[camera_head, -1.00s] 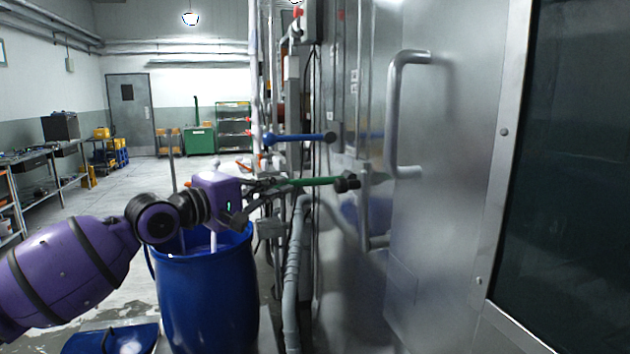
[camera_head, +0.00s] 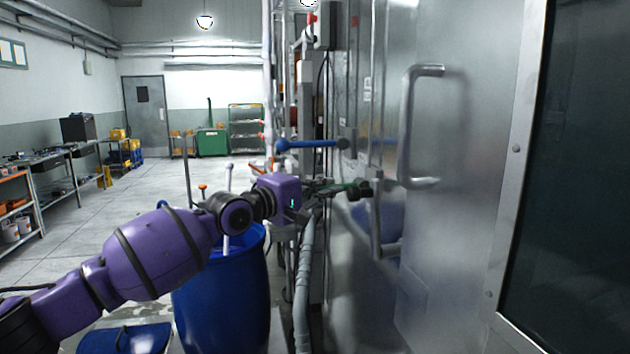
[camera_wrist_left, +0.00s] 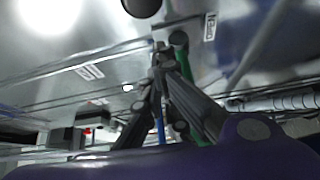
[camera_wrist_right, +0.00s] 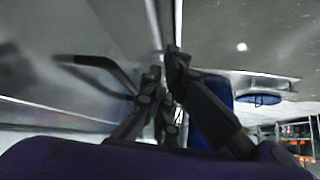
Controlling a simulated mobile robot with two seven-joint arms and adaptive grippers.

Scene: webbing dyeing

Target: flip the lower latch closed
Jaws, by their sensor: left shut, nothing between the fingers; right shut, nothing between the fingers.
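The lower latch is a green lever (camera_head: 345,189) with a dark pivot end on the steel door, in the head view. The upper latch is a blue lever (camera_head: 310,144) above it. My left gripper (camera_head: 322,187) is at the green lever's free end, overlapping it; contact cannot be told. In the left wrist view its fingers (camera_wrist_left: 160,52) are shut and empty, with the green lever (camera_wrist_left: 179,42) just beside the tips. My right gripper (camera_wrist_right: 170,65) shows only in the right wrist view, shut and empty.
A grey door handle (camera_head: 406,125) stands out from the steel door (camera_head: 465,190) at right. A blue barrel (camera_head: 225,305) stands under my left forearm, with pipes (camera_head: 304,270) beside it. Open floor (camera_head: 85,245) lies to the left.

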